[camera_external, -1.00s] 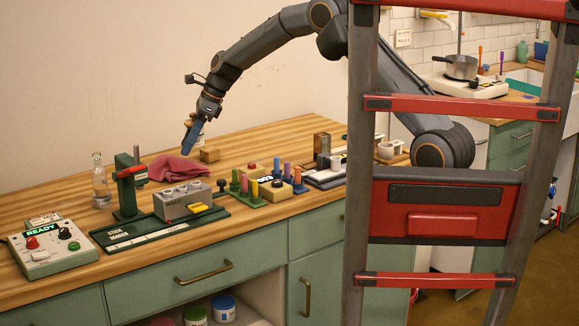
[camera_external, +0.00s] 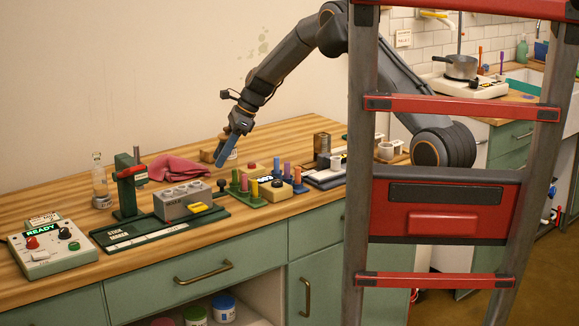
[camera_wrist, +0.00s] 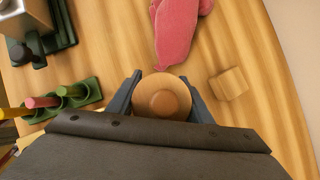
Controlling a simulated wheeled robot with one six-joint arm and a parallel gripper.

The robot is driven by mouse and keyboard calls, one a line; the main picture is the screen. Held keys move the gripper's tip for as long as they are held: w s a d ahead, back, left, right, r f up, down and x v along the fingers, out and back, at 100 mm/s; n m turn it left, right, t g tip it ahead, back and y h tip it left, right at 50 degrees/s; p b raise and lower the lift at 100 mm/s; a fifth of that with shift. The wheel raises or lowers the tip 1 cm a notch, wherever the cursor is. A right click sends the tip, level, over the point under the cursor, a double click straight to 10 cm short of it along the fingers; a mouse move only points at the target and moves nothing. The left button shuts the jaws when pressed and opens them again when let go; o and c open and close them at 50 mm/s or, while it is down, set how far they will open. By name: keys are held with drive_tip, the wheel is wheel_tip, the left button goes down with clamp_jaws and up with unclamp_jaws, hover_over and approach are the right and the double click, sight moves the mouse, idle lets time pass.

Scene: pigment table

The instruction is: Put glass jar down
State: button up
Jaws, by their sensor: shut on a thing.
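The glass jar shows in the wrist view as a round tan lid (camera_wrist: 162,97), seen from above. My gripper (camera_wrist: 160,92) is shut on it, with one blue-grey finger on each side. In the external view my gripper (camera_external: 223,158) points down and sits low over the rear of the wooden table (camera_external: 290,145). There the jar is mostly hidden behind the fingers. I cannot tell whether its base touches the table.
A wooden block (camera_wrist: 229,84) lies just right of the jar in the wrist view. A pink cloth (camera_wrist: 178,35) lies beyond it. A green rack (camera_wrist: 68,103) with coloured pegs stands to the left. Bare tabletop (camera_wrist: 120,60) lies between rack and cloth.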

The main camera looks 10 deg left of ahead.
drive_tip(key=shift+f, duration=1.4)
drive_tip(key=o, duration=1.2)
drive_tip(key=shift+f, duration=0.15)
drive_tip(key=b+v, duration=0.2)
drive_tip(key=v, duration=1)
